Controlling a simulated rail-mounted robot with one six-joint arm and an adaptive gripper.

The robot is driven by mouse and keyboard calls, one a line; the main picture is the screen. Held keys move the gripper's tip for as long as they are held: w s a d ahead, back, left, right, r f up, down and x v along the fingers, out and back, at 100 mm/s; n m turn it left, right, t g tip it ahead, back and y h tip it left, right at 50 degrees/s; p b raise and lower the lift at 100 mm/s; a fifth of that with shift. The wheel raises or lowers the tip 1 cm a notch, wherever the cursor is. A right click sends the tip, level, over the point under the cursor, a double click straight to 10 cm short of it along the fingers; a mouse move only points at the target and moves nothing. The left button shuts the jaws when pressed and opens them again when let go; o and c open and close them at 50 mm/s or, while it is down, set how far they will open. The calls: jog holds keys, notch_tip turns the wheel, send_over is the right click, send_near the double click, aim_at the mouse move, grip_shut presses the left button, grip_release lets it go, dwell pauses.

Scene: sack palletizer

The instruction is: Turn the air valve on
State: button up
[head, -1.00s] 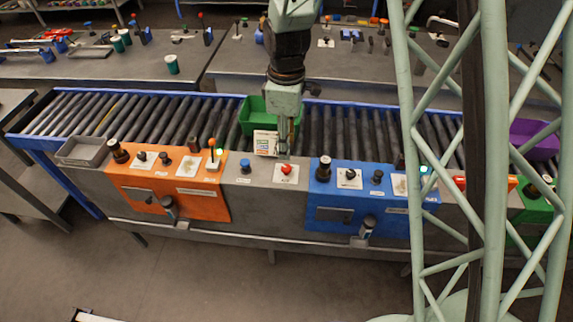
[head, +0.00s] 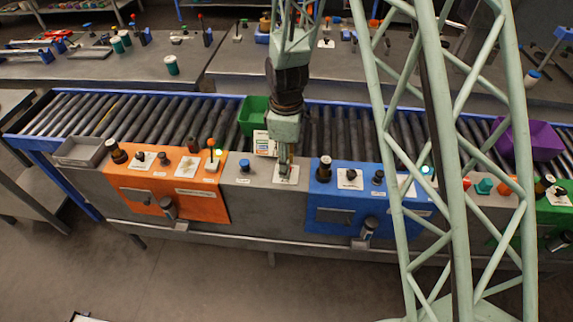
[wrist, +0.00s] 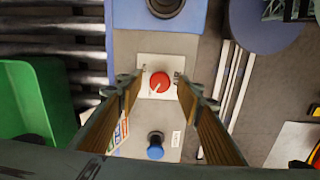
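The air valve looks to be the red round knob (wrist: 159,83) with a pale pointer line, on a white plate (wrist: 146,68) in the wrist view. In the head view the plate (head: 286,180) shows on the grey panel between the orange and blue panels, with the knob hidden by my gripper. My gripper (head: 284,172) is above the plate, pointing down.
A blue knob (wrist: 155,146) sits beside the plate, and it also shows in the head view (head: 244,166). The orange panel (head: 150,199) is left, the blue panel (head: 333,201) right. A green bin (head: 252,118) stands on the roller conveyor (head: 190,117) behind; a purple bin (head: 530,140) is far right.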

dwell(0.3)
jog(key=c, duration=0.9)
jog(key=shift+m, duration=0.6)
jog(key=m, duration=0.6)
jog(key=shift+m+b, duration=0.4)
jog(key=m, duration=0.5)
jog(key=shift+m+b, duration=0.3)
jog(key=shift+m, duration=2.1)
